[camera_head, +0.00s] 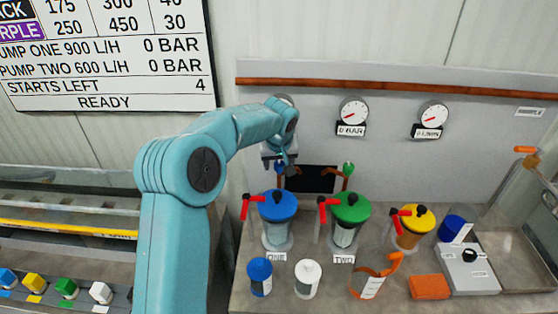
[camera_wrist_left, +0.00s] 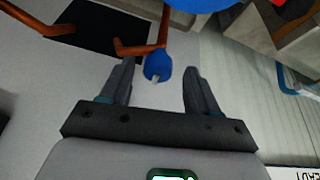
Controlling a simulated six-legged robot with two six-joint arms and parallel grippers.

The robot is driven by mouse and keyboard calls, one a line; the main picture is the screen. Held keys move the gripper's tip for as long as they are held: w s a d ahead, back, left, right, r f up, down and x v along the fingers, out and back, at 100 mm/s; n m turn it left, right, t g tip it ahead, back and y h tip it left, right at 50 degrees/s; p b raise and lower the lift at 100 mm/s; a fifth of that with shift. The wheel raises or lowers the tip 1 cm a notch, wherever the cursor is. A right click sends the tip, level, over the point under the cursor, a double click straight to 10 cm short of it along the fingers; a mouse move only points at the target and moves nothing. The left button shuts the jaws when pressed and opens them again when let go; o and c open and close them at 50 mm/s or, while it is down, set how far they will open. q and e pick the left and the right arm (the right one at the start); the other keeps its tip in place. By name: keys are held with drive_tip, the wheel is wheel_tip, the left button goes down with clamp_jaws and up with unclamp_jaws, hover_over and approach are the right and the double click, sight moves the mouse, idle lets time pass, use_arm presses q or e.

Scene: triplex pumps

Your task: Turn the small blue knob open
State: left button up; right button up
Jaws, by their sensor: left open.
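The small blue knob (camera_wrist_left: 156,66) hangs at the end of a copper pipe in the left wrist view. It lies between the two fingers of my left gripper (camera_wrist_left: 160,75), with a gap on each side. My left gripper is open, and I see no contact with the knob. In the head view my left gripper (camera_head: 281,163) is at the panel, above the big blue-lidded canister (camera_head: 278,207), and covers the blue knob. A small green knob (camera_head: 348,169) on its own copper pipe is to the right. My right gripper is not in view.
Canisters with green (camera_head: 351,209) and yellow (camera_head: 415,222) lids, each with a red lever, stand to the right. A blue-capped jar (camera_head: 260,277), a white bottle (camera_head: 307,279) and an orange sponge (camera_head: 429,287) are in front. Gauges (camera_head: 353,112) are on the wall panel.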

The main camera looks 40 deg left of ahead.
use_arm(q)
drive_tip(key=shift+w+a+f, duration=0.15)
drive_tip(key=shift+w+f, duration=0.2)
drive_tip(key=shift+f, duration=0.1)
drive_tip(key=shift+s+r, duration=0.15)
drive_tip(key=c, duration=1)
drive_tip(key=shift+c, duration=0.2)
